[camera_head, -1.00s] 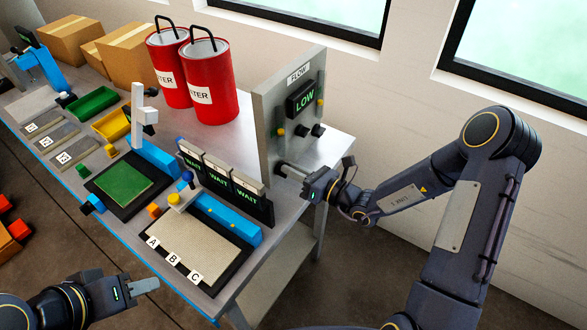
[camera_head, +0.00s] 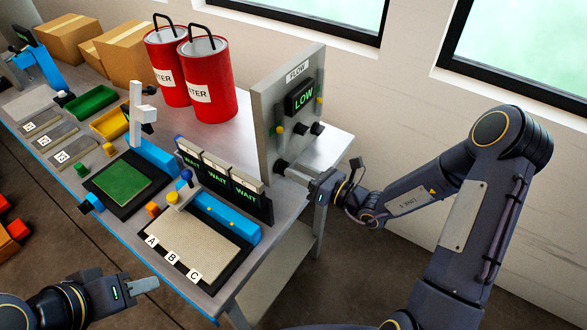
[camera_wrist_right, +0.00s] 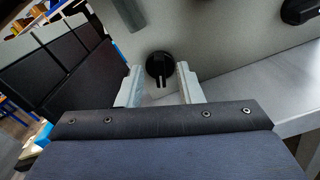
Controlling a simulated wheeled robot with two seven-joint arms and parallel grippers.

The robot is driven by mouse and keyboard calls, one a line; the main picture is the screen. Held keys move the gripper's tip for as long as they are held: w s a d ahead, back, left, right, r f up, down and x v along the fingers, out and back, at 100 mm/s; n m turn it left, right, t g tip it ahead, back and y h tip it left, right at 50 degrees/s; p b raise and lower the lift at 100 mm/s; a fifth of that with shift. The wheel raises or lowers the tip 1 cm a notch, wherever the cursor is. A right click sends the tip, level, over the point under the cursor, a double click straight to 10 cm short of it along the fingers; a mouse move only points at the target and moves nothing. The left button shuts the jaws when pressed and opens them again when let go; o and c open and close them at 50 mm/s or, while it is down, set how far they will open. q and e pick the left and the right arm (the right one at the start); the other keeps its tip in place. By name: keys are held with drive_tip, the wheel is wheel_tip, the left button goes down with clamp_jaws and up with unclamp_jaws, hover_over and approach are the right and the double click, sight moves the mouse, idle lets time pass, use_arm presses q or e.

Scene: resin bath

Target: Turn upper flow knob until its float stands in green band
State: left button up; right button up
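The grey flow panel (camera_head: 262,115) stands upright at the right end of the bench, with a display reading LOW (camera_head: 303,97). Small yellow floats show at its left (camera_head: 280,130) and right (camera_head: 319,100); the green band is too small to make out. A lower black knob (camera_head: 281,166) is near the panel's foot. My right gripper (camera_head: 290,172) is at this lower knob. In the right wrist view a black knob (camera_wrist_right: 159,67) shows between the open fingers, just ahead of the tips. My left gripper (camera_head: 145,285) is away from the panel.
WAIT displays (camera_head: 218,178) and a blue-edged tray (camera_head: 190,285) marked A, B, C stand left of the panel. Red canisters (camera_head: 210,85) stand behind. Another black knob (camera_wrist_right: 300,10) shows at the upper right in the wrist view. Bench space right of the panel is clear.

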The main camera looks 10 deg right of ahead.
drive_tip(key=v, duration=0.5)
drive_tip(key=shift+s+d, duration=0.3)
drive_tip(key=s+a+r+n+g, duration=0.3)
drive_tip(key=s+r+n+g, duration=0.2)
drive_tip(key=s+n, duration=0.3)
drive_tip(key=s+a+r+n+g, duration=0.3)
drive_tip(key=s+r+n+g, duration=0.15)
drive_tip(key=s+n, duration=0.4)
drive_tip(key=s+d+n+t+h, duration=0.2)
drive_tip(key=s+d+n+h, duration=0.4)
drive_tip(key=d+n+h, duration=0.3)
drive_tip(key=d+n, duration=0.1)
drive_tip(key=n, duration=0.3)
drive_tip(key=shift+s, duration=0.4)
